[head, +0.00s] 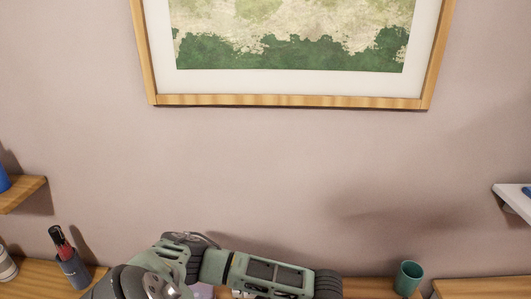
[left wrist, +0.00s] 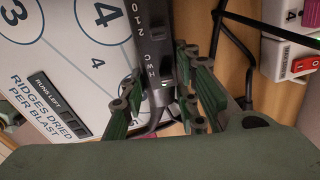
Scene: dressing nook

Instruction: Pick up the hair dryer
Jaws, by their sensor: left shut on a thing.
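The hair dryer (left wrist: 155,35) shows in the left wrist view as a dark handle with white switch markings. It runs down from the top middle between my left gripper's fingers. My left gripper (left wrist: 160,95) is shut on this handle, with green finger links on both sides of it. The rest of the dryer is outside that view or hidden. In the head view my left arm reaches across the bottom, and I cannot make out the dryer or the fingertips there. My right gripper is in neither view.
A dark cup with pens (head: 72,268) stands at the left and a teal cup (head: 408,277) at the right. A framed picture (head: 290,100) hangs above. A white printed board (left wrist: 75,55) and a red switch (left wrist: 303,65) flank the gripper.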

